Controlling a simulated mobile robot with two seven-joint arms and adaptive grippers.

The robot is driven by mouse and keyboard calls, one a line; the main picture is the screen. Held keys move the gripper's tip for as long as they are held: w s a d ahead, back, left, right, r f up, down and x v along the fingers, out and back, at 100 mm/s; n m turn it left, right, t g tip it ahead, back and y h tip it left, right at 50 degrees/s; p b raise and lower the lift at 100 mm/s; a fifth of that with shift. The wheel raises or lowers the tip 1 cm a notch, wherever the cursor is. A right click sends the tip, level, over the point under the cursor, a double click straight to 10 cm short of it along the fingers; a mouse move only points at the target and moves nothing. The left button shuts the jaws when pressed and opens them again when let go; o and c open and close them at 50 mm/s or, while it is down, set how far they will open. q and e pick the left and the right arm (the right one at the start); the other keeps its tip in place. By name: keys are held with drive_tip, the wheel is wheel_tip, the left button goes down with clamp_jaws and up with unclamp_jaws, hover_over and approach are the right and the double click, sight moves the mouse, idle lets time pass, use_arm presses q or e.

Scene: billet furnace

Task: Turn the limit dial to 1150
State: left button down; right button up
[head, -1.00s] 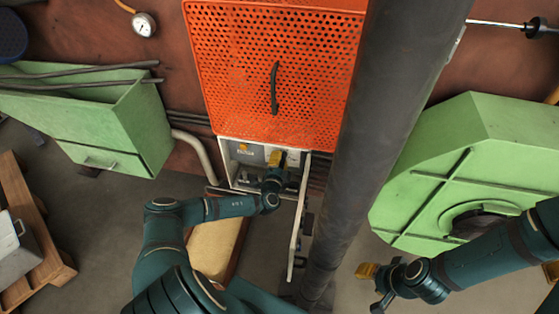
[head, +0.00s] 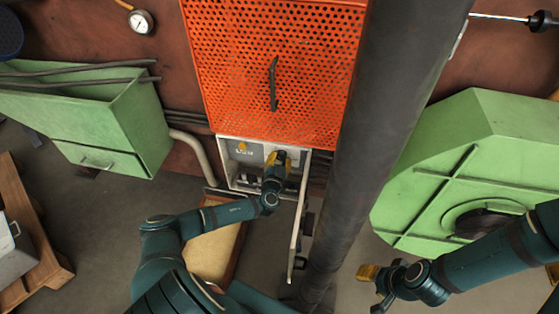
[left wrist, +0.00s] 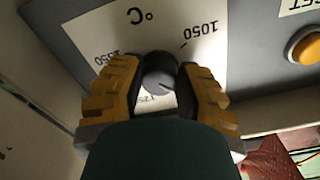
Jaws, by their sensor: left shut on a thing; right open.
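The limit dial is a dark grey round knob (left wrist: 158,72) on a white scale plate (left wrist: 205,50) in the left wrist view. The plate reads "°C", with 1050 at upper right. Another number at the left is hard to read, and one below is partly hidden. My left gripper (left wrist: 160,80) has its yellow fingers on either side of the knob, shut on it. In the head view, my left gripper (head: 278,160) reaches into the open cabinet (head: 226,165) and hides the dial. My right gripper (head: 370,290) is open and empty at lower right, away from the cabinet.
The cabinet door (head: 298,225) hangs open on the right, close to my left arm. A thick dark pipe (head: 385,110) stands right of it, and an orange perforated guard (head: 270,70) lies above. A yellow-orange button (left wrist: 304,46) sits beside the dial plate.

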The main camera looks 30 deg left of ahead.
use_arm(q)
drive_tip(key=shift+w+r+n, duration=0.1)
drive_tip(key=shift+r+n, duration=0.05)
drive_tip(key=shift+n, duration=0.15)
drive_tip(key=c, duration=0.5)
unclamp_jaws()
drive_tip(key=shift+c, duration=0.2)
drive_tip(key=shift+s+d, duration=0.1)
drive_tip(key=shift+s, duration=0.5)
drive_tip(key=v, duration=1.1)
